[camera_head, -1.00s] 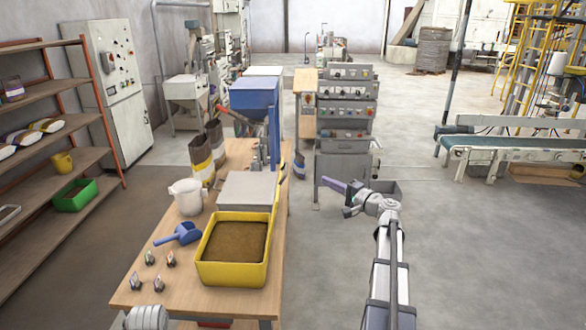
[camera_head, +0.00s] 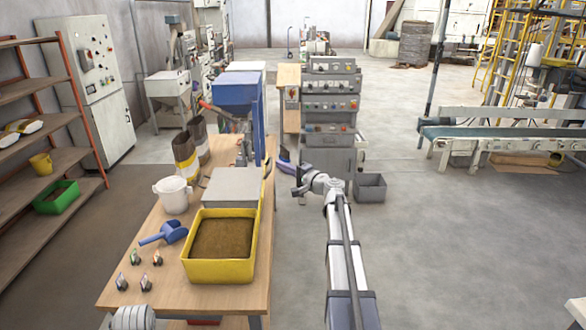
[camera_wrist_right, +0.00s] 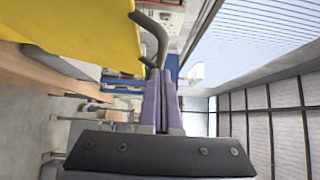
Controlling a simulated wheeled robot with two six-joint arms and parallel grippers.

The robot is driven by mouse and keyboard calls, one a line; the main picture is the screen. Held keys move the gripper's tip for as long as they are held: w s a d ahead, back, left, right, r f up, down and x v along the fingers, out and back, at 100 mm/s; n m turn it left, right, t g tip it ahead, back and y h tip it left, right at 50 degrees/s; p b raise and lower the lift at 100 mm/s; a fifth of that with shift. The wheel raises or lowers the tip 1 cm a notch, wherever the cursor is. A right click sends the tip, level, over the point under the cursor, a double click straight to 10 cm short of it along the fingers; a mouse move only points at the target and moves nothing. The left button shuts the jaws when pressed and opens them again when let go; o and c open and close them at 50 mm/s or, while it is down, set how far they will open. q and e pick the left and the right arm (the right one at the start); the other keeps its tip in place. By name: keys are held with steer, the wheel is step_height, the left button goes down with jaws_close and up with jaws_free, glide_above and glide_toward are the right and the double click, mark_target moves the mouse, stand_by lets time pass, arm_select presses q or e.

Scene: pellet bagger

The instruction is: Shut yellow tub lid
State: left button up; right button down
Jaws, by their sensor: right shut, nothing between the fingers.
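The yellow tub (camera_head: 218,271) sits on the wooden table, open at the top and filled with brown pellets. A thin yellow strip (camera_head: 261,197) rises at its right rear; it looks like the raised lid seen almost edge-on. In the right wrist view a broad yellow panel (camera_wrist_right: 85,25), apparently the lid, fills the upper left, with a dark curved handle (camera_wrist_right: 155,35) at its edge. My right gripper (camera_head: 283,158) is shut and empty, just right of the strip's upper end. Its purple fingers (camera_wrist_right: 160,78) show close to the handle; contact cannot be told. My left gripper is out of view.
A grey box (camera_head: 232,187) stands behind the tub. A white jug (camera_head: 173,195), a blue scoop (camera_head: 165,233) and several small clips lie on the table's left side. A blue hopper machine (camera_head: 238,92) stands behind. Open floor lies to the right.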

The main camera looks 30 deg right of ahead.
steer(key=shift+w+a, duration=0.2)
steer(key=shift+a, duration=0.1)
